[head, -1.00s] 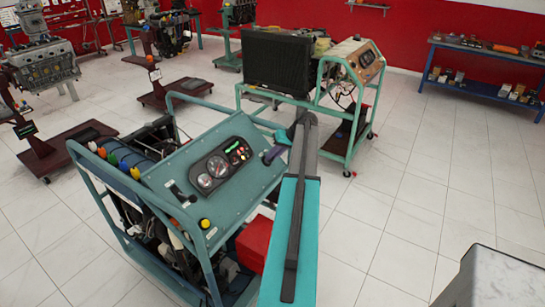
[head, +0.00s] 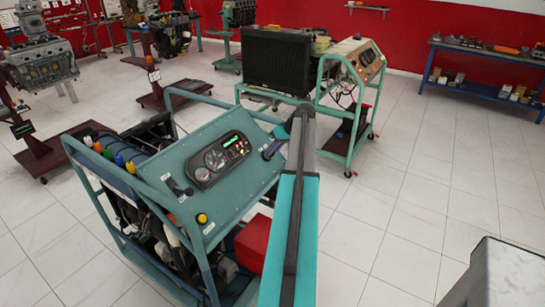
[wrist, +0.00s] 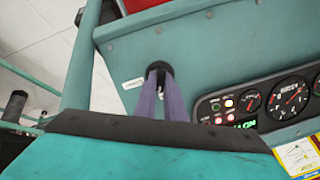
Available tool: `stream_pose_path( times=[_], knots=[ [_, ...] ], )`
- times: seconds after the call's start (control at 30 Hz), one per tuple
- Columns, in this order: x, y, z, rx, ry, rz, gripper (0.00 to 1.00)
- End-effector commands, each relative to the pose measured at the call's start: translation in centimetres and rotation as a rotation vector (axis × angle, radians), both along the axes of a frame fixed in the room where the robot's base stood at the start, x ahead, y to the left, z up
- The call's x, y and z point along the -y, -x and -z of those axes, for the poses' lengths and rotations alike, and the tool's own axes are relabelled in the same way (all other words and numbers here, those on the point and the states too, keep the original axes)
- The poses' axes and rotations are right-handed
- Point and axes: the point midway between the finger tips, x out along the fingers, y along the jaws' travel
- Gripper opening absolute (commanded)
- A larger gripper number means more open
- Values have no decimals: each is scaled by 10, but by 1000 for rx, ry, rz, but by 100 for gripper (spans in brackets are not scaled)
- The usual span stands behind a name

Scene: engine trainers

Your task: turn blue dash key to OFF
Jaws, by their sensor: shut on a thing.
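The blue-green dash panel (head: 225,195) of the engine trainer slopes up in front of me in the head view. My gripper (head: 271,151) reaches its upper right edge. In the wrist view the purple fingers of my gripper (wrist: 160,90) are close together and shut on the dark dash key (wrist: 156,68) in the panel. The fingers hide most of the key, so its turn angle cannot be read. A small white label (wrist: 132,84) sits left of it.
A gauge cluster (head: 220,158) with lit red lamps and a green display lies beside the key. Tubular rails frame the trainer. A red box (head: 254,243) is below the panel, and another trainer with a black radiator (head: 277,62) stands behind. Open tiled floor lies right.

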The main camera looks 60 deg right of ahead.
Motion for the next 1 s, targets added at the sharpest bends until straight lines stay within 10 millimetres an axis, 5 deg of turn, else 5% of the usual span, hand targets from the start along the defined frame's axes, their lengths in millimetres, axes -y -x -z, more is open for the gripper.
stream_pose_path(
  times=[0.5, 1.0],
  knots=[
    [-4, -1, 4, -2, 233, -265, 0],
    [-4, -1, 1, -4, 307, -350, 0]
  ],
)
